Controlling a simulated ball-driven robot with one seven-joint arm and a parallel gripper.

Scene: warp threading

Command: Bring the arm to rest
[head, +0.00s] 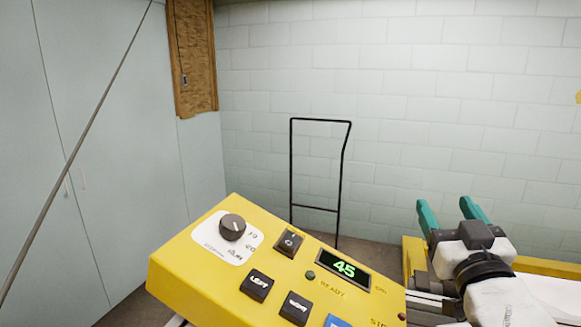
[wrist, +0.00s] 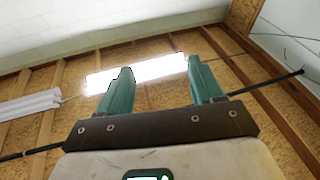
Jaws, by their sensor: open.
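My gripper (head: 450,213) is at the lower right of the head view, beyond the right end of the yellow control panel. Its two teal fingers stand apart with nothing between them. In the wrist view my gripper (wrist: 160,88) points up toward the wooden ceiling, and its open fingers frame a lit lamp (wrist: 140,74) far behind. No object touches the fingers in either view.
A yellow control panel (head: 215,285) with a knob, several buttons and a green "45" display fills the lower middle. A black metal frame (head: 292,170) stands behind it by the white block wall (head: 420,90). A thin dark rod (head: 75,150) crosses the left side.

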